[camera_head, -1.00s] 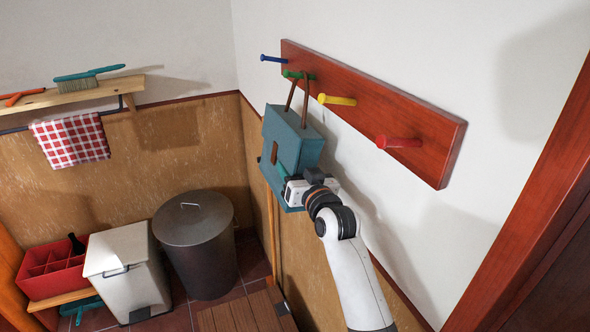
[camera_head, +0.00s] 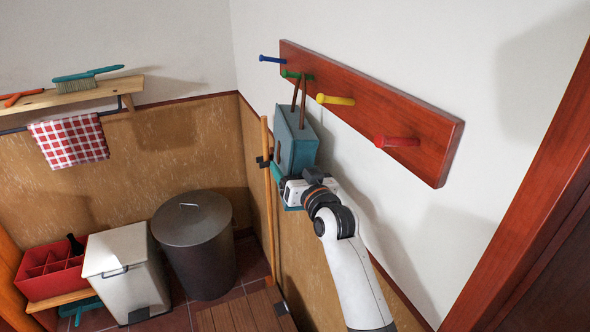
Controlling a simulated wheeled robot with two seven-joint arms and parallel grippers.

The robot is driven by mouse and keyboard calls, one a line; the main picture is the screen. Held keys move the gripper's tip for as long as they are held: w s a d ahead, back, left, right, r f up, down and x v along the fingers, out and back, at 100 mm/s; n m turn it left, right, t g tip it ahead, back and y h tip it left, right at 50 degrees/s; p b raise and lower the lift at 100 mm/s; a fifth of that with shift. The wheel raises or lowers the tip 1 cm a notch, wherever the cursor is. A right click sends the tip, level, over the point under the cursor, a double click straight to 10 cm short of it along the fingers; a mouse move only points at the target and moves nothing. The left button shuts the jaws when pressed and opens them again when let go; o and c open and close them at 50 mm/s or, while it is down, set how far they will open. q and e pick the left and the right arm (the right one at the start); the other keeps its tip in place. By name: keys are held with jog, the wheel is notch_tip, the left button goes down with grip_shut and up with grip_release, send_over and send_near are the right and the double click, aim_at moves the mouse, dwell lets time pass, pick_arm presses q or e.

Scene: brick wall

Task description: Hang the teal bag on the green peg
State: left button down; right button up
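The teal bag (camera_head: 296,139) is at the wall below the green peg (camera_head: 292,75). Its brown strap (camera_head: 302,92) runs up to the green peg and appears to be looped over it. My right gripper (camera_head: 290,190) is at the lower part of the bag, beside or behind it from this view. Its fingers are too small and hidden to tell whether they hold the bag. My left gripper is not in view.
The red board also bears a blue peg (camera_head: 271,59), a yellow peg (camera_head: 335,99) and a red peg (camera_head: 396,142). A broom handle (camera_head: 268,200) stands left of the bag. A dark bin (camera_head: 195,250) and a white bin (camera_head: 122,265) stand below on the floor.

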jog(key=shift+f, duration=0.3)
jog(key=shift+s+d, duration=0.2)
jog(key=shift+s, duration=0.3)
jog(key=b+v, duration=0.4)
jog(key=v, duration=0.7)
jog(key=s+d+f+g+h, duration=0.2)
jog(key=f+g, duration=0.1)
jog(key=f, duration=1.6)
jog(key=s+d+f+g+h, duration=0.2)
jog(key=f+g, duration=0.1)
jog(key=f, duration=1.6)
jog(key=s+d+f+g+h, duration=0.1)
jog(key=s+d+f+g, duration=0.1)
jog(key=s+f, duration=0.6)
jog(key=s+d+f+g, duration=0.2)
jog(key=s+f, duration=0.4)
jog(key=f, duration=0.4)
jog(key=s+d+f+g, duration=0.2)
jog(key=s+d+f, duration=0.1)
jog(key=s, duration=0.7)
jog(key=s+d+f+g+h, duration=0.1)
jog(key=s+d+f, duration=0.2)
jog(key=s+f, duration=0.3)
jog(key=s+d+f+g, duration=0.2)
jog(key=s+d+f, duration=0.1)
jog(key=s, duration=1.3)
jog(key=shift+d+f+g+h, duration=0.2)
jog(key=shift+f+g+h, duration=0.15)
jog(key=shift+f, duration=0.5)
